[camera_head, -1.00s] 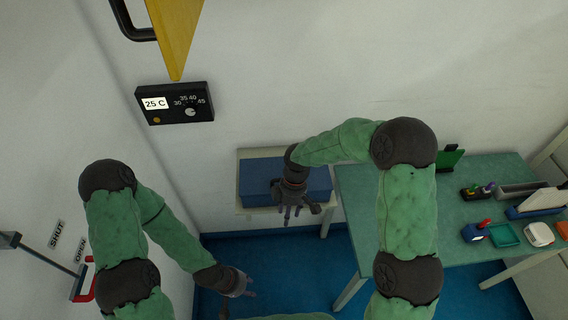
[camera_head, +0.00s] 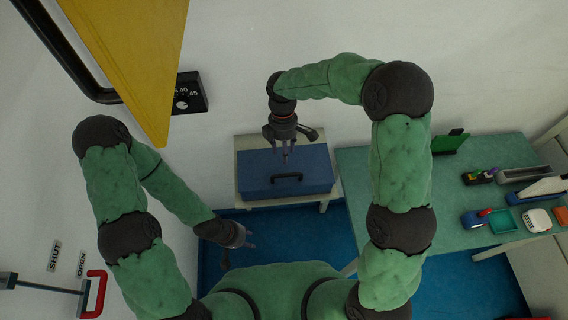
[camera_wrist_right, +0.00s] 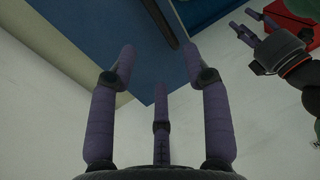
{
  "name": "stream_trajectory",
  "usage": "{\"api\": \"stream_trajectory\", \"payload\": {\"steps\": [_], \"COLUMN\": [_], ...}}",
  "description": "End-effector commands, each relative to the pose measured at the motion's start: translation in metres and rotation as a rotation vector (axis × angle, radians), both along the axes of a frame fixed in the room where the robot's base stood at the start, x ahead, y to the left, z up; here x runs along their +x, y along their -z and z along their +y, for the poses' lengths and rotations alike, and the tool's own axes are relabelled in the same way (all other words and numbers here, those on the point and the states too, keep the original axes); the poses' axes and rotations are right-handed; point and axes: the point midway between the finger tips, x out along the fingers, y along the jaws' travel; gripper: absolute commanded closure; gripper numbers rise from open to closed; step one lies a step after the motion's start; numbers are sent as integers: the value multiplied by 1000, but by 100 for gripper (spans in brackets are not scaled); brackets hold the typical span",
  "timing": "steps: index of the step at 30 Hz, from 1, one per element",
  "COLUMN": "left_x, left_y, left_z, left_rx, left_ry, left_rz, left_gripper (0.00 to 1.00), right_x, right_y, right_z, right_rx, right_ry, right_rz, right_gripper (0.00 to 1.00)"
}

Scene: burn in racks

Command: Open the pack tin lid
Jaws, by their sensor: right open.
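The pack tin, a blue box (camera_head: 258,180) with a dark handle (camera_head: 287,177) on its front, sits closed on a pale stand against the wall. My right gripper (camera_head: 286,160) is above the tin's rear part, pointing toward it. In the right wrist view its purple fingers (camera_wrist_right: 158,75) are spread with nothing between them. The blue tin surface (camera_wrist_right: 140,70) lies beyond them. My left gripper (camera_head: 242,250) hangs low, left of the tin and apart from it; its jaw state is unclear. It also shows in the right wrist view (camera_wrist_right: 258,35).
A green table (camera_head: 400,170) with small trays and tools stands to the right. A yellow panel (camera_head: 135,60) with a black handle juts out at upper left, partly covering a black control box (camera_head: 190,92). A red-handled lever (camera_head: 95,295) is on the left wall.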

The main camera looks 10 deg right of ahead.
Motion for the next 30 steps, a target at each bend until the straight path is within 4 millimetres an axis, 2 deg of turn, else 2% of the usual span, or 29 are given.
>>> {"api": "stream_trajectory", "payload": {"steps": [9,15,21,29,30], "left_x": [0,0,0,0,0], "left_y": [-9,-12,-13,-13,-13], "left_z": [0,0,0,0,0], "left_rx": [0,0,0,0,0], "left_ry": [0,0,0,0,0], "left_rz": [-1,-1,-1,-1,-1], "left_gripper": [60,60,60,60,60], "right_x": [-12,-17,-18,-19,-19], "right_y": [54,80,92,93,93], "right_z": [-1,-1,0,0,0], "right_rx": [-1,-1,0,1,1], "right_ry": [0,2,1,1,1], "right_rz": [4,3,0,0,0], "right_gripper": [51,51,51,51,57]}}
